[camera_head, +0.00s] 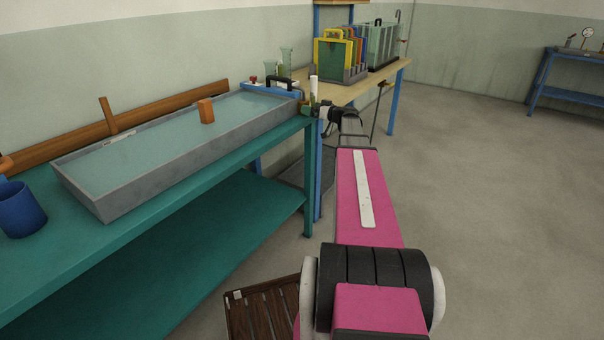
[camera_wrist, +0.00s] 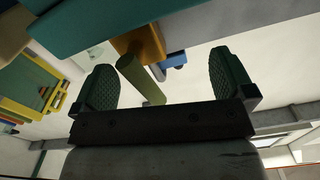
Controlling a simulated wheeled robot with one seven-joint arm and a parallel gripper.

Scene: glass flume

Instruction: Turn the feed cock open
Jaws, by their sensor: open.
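In the head view a pale upright piece (camera_head: 313,88) and a small brassy part show there, partly hidden by my gripper (camera_head: 335,115). In the wrist view the cock has an orange-brown body (camera_wrist: 143,44) and an olive-green round handle (camera_wrist: 138,76). My gripper (camera_wrist: 160,65) is open, with one dark ribbed finger on each side of the handle. Gaps show on both sides, and the handle lies nearer the left finger. Whether the cock is open or closed I cannot tell.
The tray stands on a teal bench (camera_head: 220,215); an orange block (camera_head: 206,111) sits in it and a blue cup (camera_head: 20,209) to its left. A wooden table (camera_head: 345,92) with coloured plates stands behind. Floor (camera_head: 480,190) to the right is clear; a slatted wooden item (camera_head: 265,310) lies below.

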